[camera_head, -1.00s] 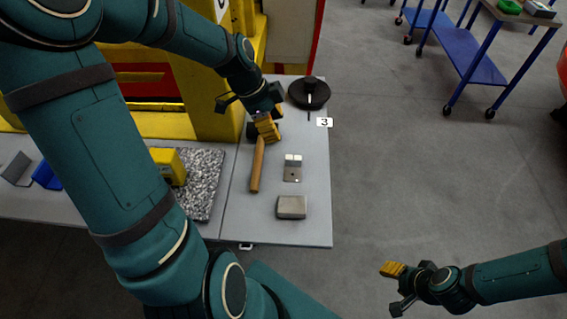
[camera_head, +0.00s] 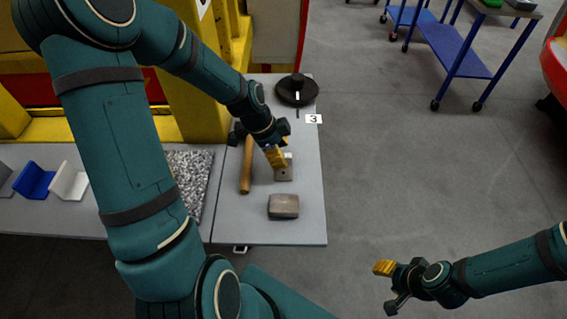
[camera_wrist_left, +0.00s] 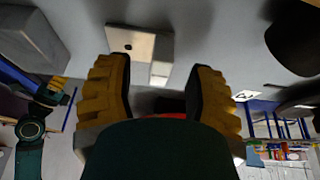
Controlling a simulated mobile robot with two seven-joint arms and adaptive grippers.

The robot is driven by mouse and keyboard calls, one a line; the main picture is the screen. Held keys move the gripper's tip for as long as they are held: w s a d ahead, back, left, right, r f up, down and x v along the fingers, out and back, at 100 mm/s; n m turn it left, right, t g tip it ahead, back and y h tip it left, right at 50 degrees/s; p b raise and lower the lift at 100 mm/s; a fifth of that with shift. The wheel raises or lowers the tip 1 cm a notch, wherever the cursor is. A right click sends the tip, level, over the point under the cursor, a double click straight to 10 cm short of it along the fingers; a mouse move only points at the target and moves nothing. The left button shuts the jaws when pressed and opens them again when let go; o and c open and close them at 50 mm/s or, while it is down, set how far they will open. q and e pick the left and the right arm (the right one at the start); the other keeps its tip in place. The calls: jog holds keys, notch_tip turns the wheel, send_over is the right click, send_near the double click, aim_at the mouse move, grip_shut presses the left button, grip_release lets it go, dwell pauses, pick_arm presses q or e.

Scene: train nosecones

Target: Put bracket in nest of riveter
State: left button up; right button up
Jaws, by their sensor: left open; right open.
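The bracket (camera_head: 283,174) is a small grey metal piece with a hole in its flat plate, lying on the grey table. My left gripper (camera_head: 276,157) is open just above it and hides part of it. In the left wrist view the bracket (camera_wrist_left: 138,44) lies just beyond the tips of my open left gripper (camera_wrist_left: 160,88), its raised flange between them; I see no grip on it. My right gripper (camera_head: 390,284) is open and empty over the floor at lower right. A large yellow machine (camera_head: 190,100) stands behind the table; I cannot make out a nest on it.
A wooden-handled hammer (camera_head: 246,168) lies left of the bracket. A grey block (camera_head: 283,206) lies nearer the front, a black round object (camera_head: 296,90) at the back. White (camera_head: 68,182) and blue (camera_head: 34,180) angled pieces lie at far left, beside a speckled plate (camera_head: 190,185).

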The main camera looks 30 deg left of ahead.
aim_at(284, 155)
pick_arm(q)
jog(key=shift+x, duration=1.2)
grip_shut()
jog(key=shift+r, duration=0.1)
notch_tip(284, 155, up, 10)
jog(key=shift+f+p, duration=0.15)
jog(key=shift+p, duration=0.5)
